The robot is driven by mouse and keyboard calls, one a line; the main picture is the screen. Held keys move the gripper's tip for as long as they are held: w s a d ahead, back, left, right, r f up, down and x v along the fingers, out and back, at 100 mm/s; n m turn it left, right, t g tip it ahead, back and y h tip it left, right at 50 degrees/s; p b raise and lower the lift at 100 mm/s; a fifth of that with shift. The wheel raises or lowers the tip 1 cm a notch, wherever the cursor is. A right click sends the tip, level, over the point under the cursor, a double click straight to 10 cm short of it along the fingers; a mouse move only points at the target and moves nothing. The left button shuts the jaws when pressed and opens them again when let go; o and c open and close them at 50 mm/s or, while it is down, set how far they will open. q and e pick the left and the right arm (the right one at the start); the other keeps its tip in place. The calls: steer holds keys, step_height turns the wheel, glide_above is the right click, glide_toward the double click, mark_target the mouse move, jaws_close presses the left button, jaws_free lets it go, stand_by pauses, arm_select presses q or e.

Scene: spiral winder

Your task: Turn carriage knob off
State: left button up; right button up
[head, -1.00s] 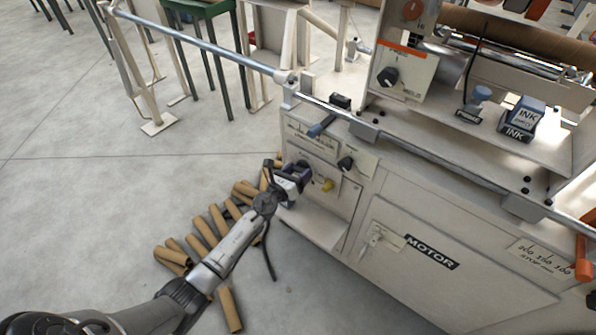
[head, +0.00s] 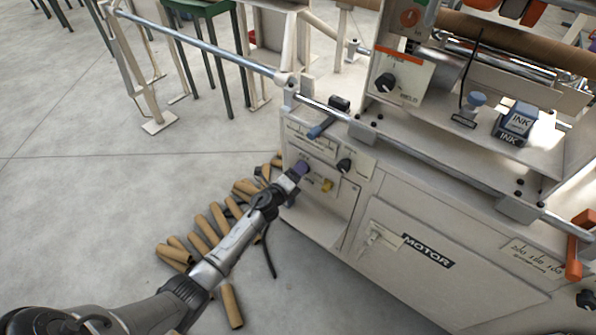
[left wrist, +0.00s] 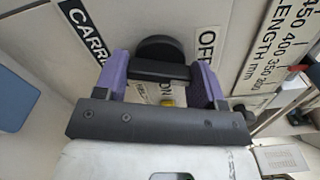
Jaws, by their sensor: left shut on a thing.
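The carriage knob (left wrist: 160,50) is black and round with a raised bar, under a label reading "CARRI…" in the left wrist view. "OFF" stands to its upper right and "ON" below it, partly hidden by my gripper. My left gripper (left wrist: 161,72) is shut on the knob's bar, one purple finger at each end. Which label the bar points at, I cannot tell. In the head view, my left gripper (head: 301,169) is at the upper left of the machine's front panel and hides the knob. My right gripper is not in view.
Beside the gripper on the panel are another black knob (head: 345,165) and a yellow knob (head: 327,185). A blue-handled lever (head: 320,130) sits above. Cardboard tubes (head: 205,230) lie on the floor left of the machine. The door marked "MOTOR" (head: 450,262) is lower right.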

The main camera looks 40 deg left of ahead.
arm_select(q)
steer(key=shift+n+p, duration=0.6)
steer(key=shift+n, duration=1.4)
steer(key=o, duration=0.9)
steer(key=shift+s+d+p, duration=0.15)
steer(key=shift+s+p, duration=1)
steer(key=shift+s, duration=2.3)
steer(key=shift+s+d+p, duration=0.1)
steer(key=shift+s+p, duration=1.05)
steer(key=shift+s, duration=2.3)
steer(key=shift+n, duration=0.4)
